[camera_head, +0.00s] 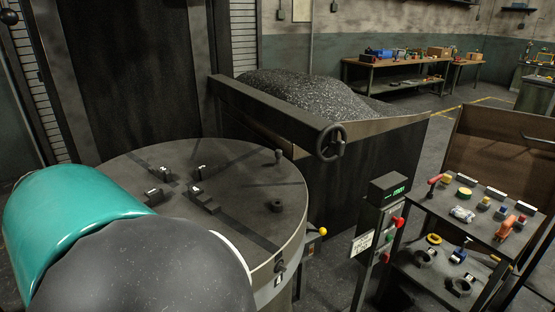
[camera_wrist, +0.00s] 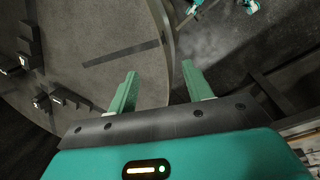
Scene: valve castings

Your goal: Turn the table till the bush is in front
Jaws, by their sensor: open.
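The round grey table (camera_head: 235,170) stands at left centre in the head view, its near left part hidden behind my teal and dark arm. A small dark ring that looks like the bush (camera_head: 276,205) sits on its top near the right edge. An upright knob (camera_head: 278,157) stands at the far right edge, and a dark fitting (camera_head: 280,266) is on the near rim. In the wrist view, my gripper (camera_wrist: 160,70) is open and empty, its green fingers apart over the table's rim. The bush is not clearly seen there.
Several dark labelled blocks (camera_head: 204,201) are on the tabletop. A beam with a handwheel (camera_head: 331,142) crosses behind it, before a bin of dark grit (camera_head: 310,98). A control post (camera_head: 378,225) and a loaded cart (camera_head: 480,212) stand at right.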

